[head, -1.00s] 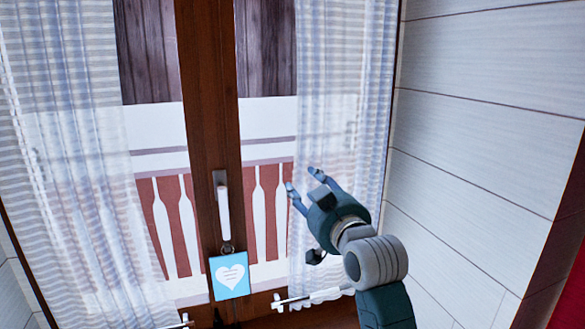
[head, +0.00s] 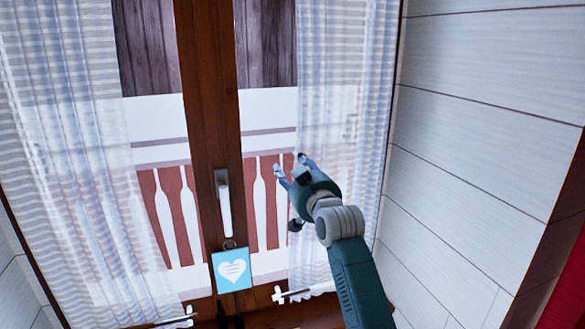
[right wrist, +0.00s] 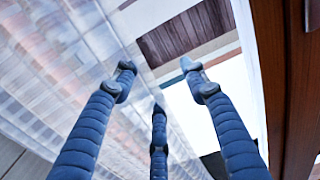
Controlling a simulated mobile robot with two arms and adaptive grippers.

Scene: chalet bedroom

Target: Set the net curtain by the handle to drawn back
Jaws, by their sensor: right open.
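A sheer net curtain (head: 345,110) hangs over the right pane in the head view, with its left edge along the glass. It also fills the left of the right wrist view (right wrist: 50,75). A second striped net curtain (head: 75,150) hangs over the left pane. A pale upright handle (head: 224,205) is on the brown wooden frame between the panes. My right gripper (head: 290,165) is open, right of the handle and over the right curtain's left edge; contact cannot be told. Its spread fingers show in the right wrist view (right wrist: 157,72). My left gripper is not in view.
A blue heart tag (head: 233,269) hangs below the handle. A whitish bar (head: 305,292) is low at the right curtain, and another (head: 172,320) is low at the left. A pale panelled wall (head: 480,130) stands close on the right.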

